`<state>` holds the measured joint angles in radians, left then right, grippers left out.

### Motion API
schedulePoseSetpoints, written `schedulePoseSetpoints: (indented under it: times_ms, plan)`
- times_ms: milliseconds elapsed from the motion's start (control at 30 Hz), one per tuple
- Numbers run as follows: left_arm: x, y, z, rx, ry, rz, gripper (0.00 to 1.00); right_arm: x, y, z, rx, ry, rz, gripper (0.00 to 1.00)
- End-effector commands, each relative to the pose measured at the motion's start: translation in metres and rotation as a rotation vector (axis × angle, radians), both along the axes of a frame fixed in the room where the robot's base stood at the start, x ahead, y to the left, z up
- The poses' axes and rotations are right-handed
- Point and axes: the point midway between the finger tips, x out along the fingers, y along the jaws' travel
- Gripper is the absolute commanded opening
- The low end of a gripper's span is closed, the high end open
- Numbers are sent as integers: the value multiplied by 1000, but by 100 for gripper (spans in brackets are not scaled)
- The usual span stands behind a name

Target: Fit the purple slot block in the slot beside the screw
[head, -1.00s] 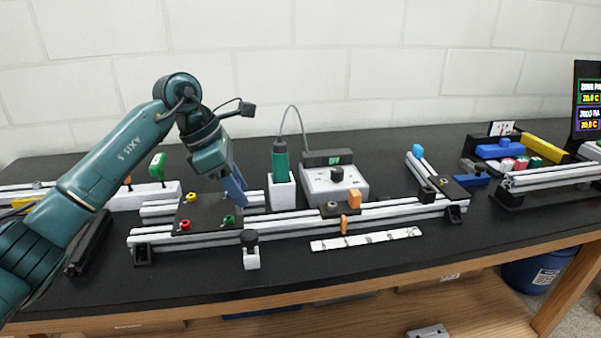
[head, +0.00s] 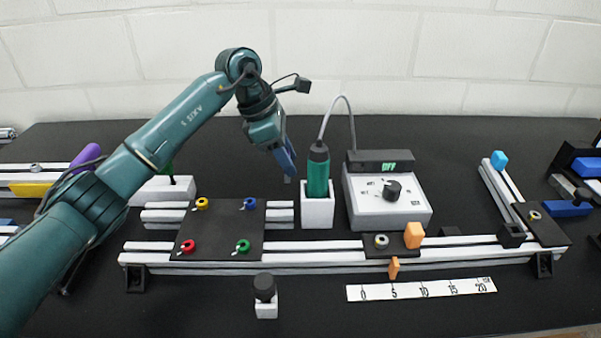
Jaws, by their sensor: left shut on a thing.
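My left gripper (head: 286,160) is shut, with its blue fingers pointing down in the air just left of the green-handled tool. A small greyish tip shows below the fingers; what they hold is mostly hidden and I cannot make out its shape or colour. A purple rounded piece (head: 85,155) lies at the far left, partly behind my left arm; I cannot tell if it is the slot block. A grey round screw (head: 381,241) sits on a small dark plate on the long rail, beside an orange block (head: 413,235). My right gripper is not in view.
The green-handled tool (head: 318,172) stands in a white holder (head: 318,212), next to a white control box (head: 388,205) with a cable. A black plate (head: 222,232) bears coloured knobs. A black-capped post (head: 265,295) and a white ruler (head: 420,289) lie in front of the rail (head: 310,257).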

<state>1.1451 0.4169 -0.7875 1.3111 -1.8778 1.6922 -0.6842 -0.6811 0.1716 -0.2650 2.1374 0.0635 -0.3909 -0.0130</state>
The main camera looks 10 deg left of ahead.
Motion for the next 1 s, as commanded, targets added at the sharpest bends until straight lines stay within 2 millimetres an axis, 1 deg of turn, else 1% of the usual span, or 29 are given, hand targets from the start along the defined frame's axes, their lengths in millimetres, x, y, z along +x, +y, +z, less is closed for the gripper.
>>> schedulePoseSetpoints:
  times_ms: [33,233,433,500,667,800,833,1000]
  plan:
    - [0,0,-6,-1,1,0,13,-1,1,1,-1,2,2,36]
    - [0,0,-22,-1,0,0,13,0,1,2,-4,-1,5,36]
    - [0,-1,-49,0,2,-1,13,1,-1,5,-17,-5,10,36]
    - [0,-1,-51,-1,-1,-1,13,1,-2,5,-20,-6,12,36]
    - [0,0,-51,-1,-2,-1,13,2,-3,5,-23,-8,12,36]
    - [0,0,-55,0,-2,-1,13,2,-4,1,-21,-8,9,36]
    - [0,0,-54,0,-1,-1,38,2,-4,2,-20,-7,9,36]
    - [0,0,-54,0,-1,-1,52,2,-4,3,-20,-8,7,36]
